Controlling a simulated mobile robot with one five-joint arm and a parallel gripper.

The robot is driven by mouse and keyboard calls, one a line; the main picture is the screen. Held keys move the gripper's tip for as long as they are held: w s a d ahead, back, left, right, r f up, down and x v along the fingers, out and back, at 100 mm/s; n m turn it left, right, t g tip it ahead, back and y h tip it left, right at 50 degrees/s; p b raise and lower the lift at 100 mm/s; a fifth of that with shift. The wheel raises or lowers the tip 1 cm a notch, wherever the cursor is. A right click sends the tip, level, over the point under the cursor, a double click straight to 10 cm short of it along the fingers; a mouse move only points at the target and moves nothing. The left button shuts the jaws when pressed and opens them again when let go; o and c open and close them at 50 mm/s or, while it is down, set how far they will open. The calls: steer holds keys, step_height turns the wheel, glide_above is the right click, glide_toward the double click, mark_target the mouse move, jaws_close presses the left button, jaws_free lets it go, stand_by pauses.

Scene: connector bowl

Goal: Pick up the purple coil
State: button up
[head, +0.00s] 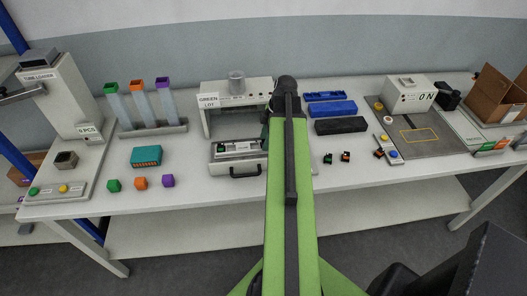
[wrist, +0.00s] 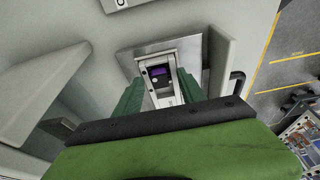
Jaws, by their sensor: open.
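A small purple-topped dark piece (wrist: 158,72) sits in a pale narrow holder in the wrist view; I cannot tell for sure if it is the coil. My gripper (wrist: 160,88) is open, with one dark green finger on each side of that holder and nothing visibly gripped. In the head view my arm reaches to the right side of the machine labelled GREEN LOT (head: 208,101), and the jaws are mostly hidden behind the arm.
A tube rack (head: 150,132) and a tube loader (head: 62,95) stand at the left, with a teal box (head: 146,156) before them. Blue trays (head: 328,109) and a black tray (head: 341,126) lie right of my arm. A grey mat (head: 440,142) lies further right.

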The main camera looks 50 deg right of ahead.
steer(key=shift+r, duration=0.1)
jaws_close()
steer(key=shift+r, duration=0.1)
stand_by(0.3)
